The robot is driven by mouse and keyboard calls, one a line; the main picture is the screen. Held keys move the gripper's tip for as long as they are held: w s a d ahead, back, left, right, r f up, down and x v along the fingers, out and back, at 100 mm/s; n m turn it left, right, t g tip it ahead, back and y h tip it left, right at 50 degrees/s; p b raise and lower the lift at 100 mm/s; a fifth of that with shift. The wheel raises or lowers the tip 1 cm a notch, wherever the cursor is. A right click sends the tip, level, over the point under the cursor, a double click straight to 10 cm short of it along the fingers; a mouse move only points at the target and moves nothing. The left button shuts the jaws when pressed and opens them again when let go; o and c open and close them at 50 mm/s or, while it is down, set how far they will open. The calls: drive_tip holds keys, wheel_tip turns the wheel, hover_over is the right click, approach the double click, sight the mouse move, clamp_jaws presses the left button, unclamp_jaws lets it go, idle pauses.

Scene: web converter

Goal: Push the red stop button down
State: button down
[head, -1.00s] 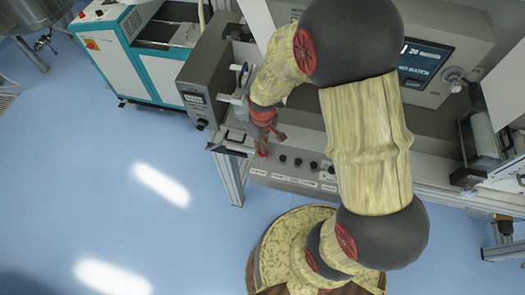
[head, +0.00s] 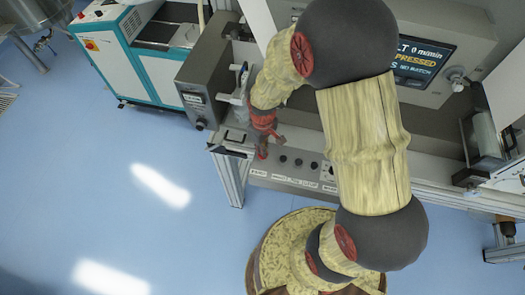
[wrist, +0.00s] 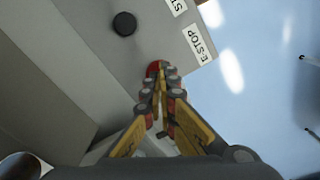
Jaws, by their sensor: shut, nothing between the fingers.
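The red stop button (wrist: 152,68) shows in the wrist view as a small red patch just beyond my fingertips, beside a white E-STOP label (wrist: 198,44). My gripper (wrist: 160,82) is shut and empty, its tips at the button and covering most of it. In the head view the red button (head: 262,154) is at the left end of the grey control panel (head: 308,189), with my gripper (head: 264,146) pointing down onto it. The tips look in contact, but how far the button is down is hidden. The screen (head: 424,62) reads 0 m/min and PRESSED.
Several black knobs (head: 298,162) line the panel right of the button; one black knob (wrist: 124,23) shows in the wrist view. A grey box (head: 205,85) stands left of my gripper. A white and teal cabinet (head: 120,60) is farther left. The blue floor (head: 130,210) is open.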

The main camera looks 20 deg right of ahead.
wheel_tip(320, 180, up, 8)
drive_tip(key=p, duration=0.6)
idle(0.7)
drive_tip(key=s+r+m+t+b, duration=0.4)
drive_tip(key=s+r+b, duration=0.9)
drive_tip(key=r, duration=0.4)
drive_tip(key=shift+s+r+m+t, duration=0.4)
drive_tip(key=shift+s+t, duration=0.15)
drive_tip(key=shift+t, duration=0.25)
drive_tip(key=shift+w, duration=0.1)
